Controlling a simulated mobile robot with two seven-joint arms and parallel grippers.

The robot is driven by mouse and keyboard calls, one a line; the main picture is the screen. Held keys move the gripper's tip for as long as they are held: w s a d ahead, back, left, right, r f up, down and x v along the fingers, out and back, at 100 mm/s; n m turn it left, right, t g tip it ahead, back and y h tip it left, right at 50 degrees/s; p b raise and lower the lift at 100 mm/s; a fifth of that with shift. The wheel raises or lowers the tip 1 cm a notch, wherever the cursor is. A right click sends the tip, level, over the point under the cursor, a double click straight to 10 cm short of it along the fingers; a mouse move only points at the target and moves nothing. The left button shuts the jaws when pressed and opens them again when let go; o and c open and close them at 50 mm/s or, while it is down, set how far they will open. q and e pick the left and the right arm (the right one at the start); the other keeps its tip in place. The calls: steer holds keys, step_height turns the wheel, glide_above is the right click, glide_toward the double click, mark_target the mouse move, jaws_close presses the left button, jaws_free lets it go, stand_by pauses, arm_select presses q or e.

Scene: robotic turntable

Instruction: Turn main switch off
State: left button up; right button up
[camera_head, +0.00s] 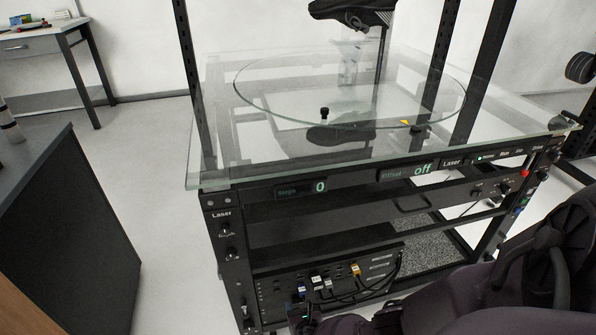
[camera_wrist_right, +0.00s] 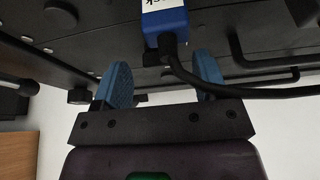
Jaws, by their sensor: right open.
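The black turntable rack (camera_head: 222,225) stands in the middle of the head view, with knobs and a display on its front. No main switch label is readable, so I cannot tell which control it is. A dark knob (camera_head: 247,322) sits low on the left post; a dark knob (camera_wrist_right: 80,96) also shows left of the fingers in the wrist view. My right gripper (camera_wrist_right: 162,76) is open, its blue fingers apart below the rack's panel. A blue plug (camera_wrist_right: 165,22) with a black cable is just beyond them. In the head view this gripper is mostly hidden by my arm.
The glass turntable (camera_head: 350,90) lies on the rack top, with a shoe (camera_head: 352,14) above it. Cables (camera_head: 385,285) hang at the lower panel. A dark cabinet (camera_head: 75,235) stands left; clear floor (camera_head: 165,200) lies between it and the rack.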

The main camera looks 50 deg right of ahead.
steer(key=shift+w+d+f, duration=0.15)
steer(key=shift+w+d, duration=0.05)
steer(key=shift+w, duration=0.15)
arm_select(q)
steer(key=shift+w+d, duration=0.3)
steer(key=shift+w, duration=0.05)
arm_select(e)
steer(key=c, duration=0.9)
arm_select(q)
steer(key=shift+s, duration=0.1)
